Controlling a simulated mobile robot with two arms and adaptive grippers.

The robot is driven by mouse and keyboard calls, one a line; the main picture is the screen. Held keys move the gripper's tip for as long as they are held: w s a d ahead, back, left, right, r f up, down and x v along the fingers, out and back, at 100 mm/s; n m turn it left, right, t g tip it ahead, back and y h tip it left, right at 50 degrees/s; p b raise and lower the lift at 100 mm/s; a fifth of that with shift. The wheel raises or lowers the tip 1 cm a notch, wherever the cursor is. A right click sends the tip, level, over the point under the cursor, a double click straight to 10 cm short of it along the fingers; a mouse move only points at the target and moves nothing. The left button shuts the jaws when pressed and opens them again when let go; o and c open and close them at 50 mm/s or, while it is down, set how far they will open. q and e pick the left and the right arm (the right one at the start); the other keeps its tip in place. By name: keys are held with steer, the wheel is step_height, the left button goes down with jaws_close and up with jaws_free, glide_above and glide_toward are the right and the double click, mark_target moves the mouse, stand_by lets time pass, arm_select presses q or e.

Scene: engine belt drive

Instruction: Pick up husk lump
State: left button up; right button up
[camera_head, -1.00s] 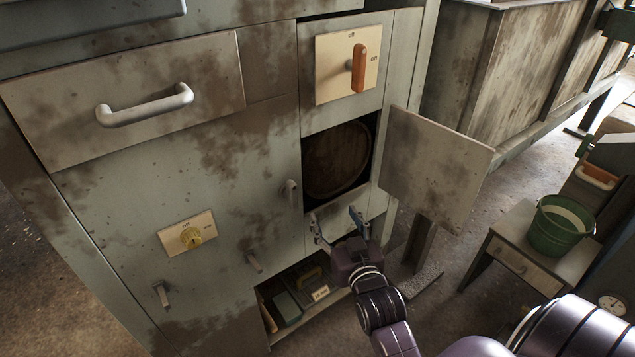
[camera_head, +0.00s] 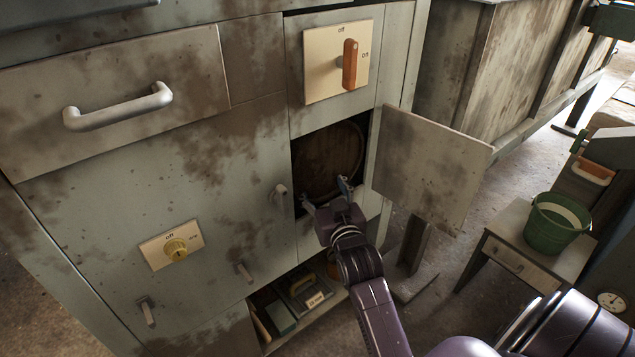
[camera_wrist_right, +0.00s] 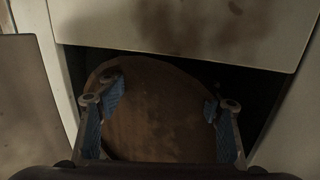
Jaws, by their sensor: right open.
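My right gripper (camera_head: 327,196) is open at the lower edge of the dark opening in the cabinet, its fingertips pointing in. In the right wrist view, the blue-padded fingers (camera_wrist_right: 163,100) stand wide apart with nothing visibly held. In front of them is a round brown wooden disc (camera_head: 329,158) inside the opening; it fills the middle of the wrist view (camera_wrist_right: 160,130). I cannot make out a separate husk lump in either view; the opening's lower part is dark and partly hidden by the gripper. My left gripper is not in view.
The opening's small door (camera_head: 430,165) hangs open to the right of my right arm. A switch panel with an orange handle (camera_head: 350,65) is above. Below is a shelf with boxes (camera_head: 305,300). A green bucket (camera_head: 553,232) stands on a small table at right.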

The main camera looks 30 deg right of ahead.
steer(key=shift+c, duration=0.4)
steer(key=c, duration=0.9)
steer(key=shift+c, duration=0.2)
steer(key=shift+r, duration=0.2)
